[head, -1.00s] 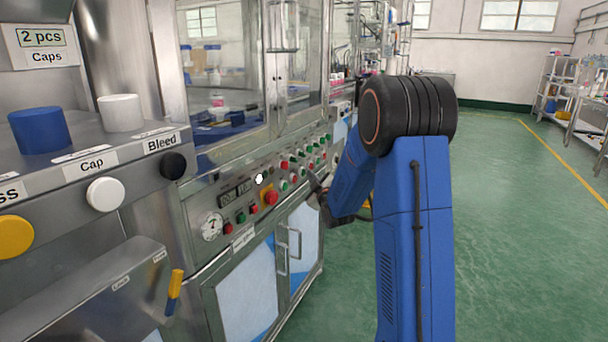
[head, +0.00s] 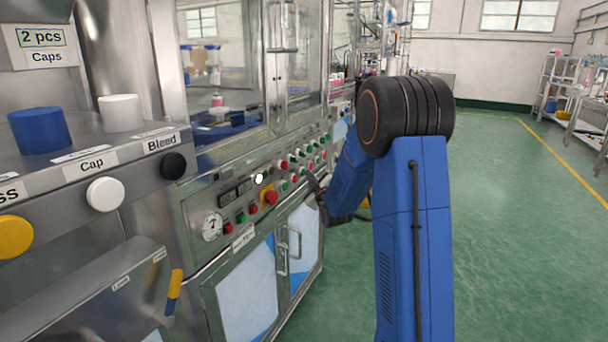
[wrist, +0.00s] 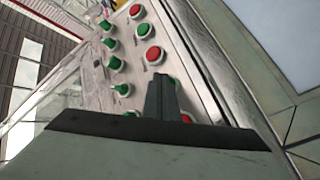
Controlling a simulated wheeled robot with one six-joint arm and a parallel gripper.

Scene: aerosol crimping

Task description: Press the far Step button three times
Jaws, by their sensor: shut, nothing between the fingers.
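The machine's control panel (head: 262,190) carries rows of small red and green buttons, seen at a slant in the head view. In the wrist view, green buttons (wrist: 112,45) and red buttons (wrist: 154,55) line the panel (wrist: 132,68). I cannot read any label, so I cannot tell which button is the far Step. My gripper (wrist: 162,80) is shut and empty, its fingertips over the panel near the red row. It partly covers a red button (wrist: 186,118). In the head view, my gripper (head: 316,184) is close to the panel front; contact cannot be told.
Below the panel are cabinet doors with handles (head: 289,246). Glass doors (head: 232,75) stand above it. A nearer console (head: 130,165) has a white Cap knob (head: 105,194) and a black Bleed knob (head: 173,166). Green floor (head: 500,220) is open at the right.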

